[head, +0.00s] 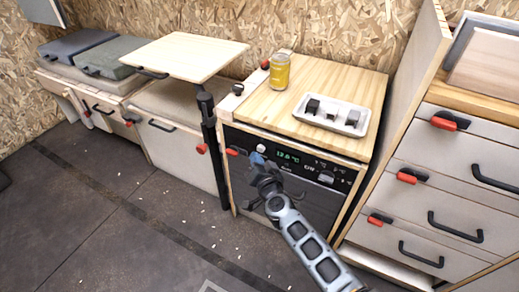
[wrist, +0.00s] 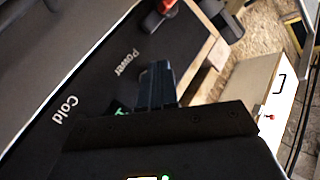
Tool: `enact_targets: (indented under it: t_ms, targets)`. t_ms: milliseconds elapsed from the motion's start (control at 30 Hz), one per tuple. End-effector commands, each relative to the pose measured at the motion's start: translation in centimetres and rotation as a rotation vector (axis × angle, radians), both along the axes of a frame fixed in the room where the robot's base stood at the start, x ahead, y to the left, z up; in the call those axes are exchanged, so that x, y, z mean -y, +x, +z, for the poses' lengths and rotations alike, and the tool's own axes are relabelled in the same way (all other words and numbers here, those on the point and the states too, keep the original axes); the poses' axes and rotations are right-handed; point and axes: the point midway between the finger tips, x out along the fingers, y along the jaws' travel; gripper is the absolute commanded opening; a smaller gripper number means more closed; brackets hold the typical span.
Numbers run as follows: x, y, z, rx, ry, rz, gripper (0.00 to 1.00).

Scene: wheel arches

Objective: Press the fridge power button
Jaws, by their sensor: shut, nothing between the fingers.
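The fridge (head: 333,208) has a black front panel with a green 13.6 °C display (head: 288,156) and sits under a wooden counter. My gripper (head: 257,159) is shut and empty, its blue fingertips at the left part of this panel. A small pale round button (head: 261,148) shows just above the fingertips. In the wrist view my shut fingers (wrist: 156,75) reach over the dark panel beside the printed word "Power" (wrist: 126,62). The word "Cold" (wrist: 63,110) is farther left. The power button cannot be made out in the wrist view; whether the fingertips touch the panel is unclear.
A raised wooden tabletop (head: 185,55) on a black post (head: 213,150) is left of the fridge. Drawers (head: 440,185) with black handles stand right. The floor front left is open.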

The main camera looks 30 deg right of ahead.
Motion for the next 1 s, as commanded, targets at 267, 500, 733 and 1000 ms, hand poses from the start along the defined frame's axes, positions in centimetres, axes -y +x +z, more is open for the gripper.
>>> enact_targets:
  t_ms: [267, 500, 733, 1000]
  targets:
    - [-0.1, 0.0, 0.0, 0.001, 0.0, 0.001, 0.0]
    - [-1.5, -1.0, 0.2, -0.001, 0.001, 0.002, 0.0]
    - [-3.2, -2.2, 0.2, 0.0, 0.0, 0.003, 0.0]
    - [-4.8, -3.4, 0.1, 0.0, 0.001, 0.001, 0.0]
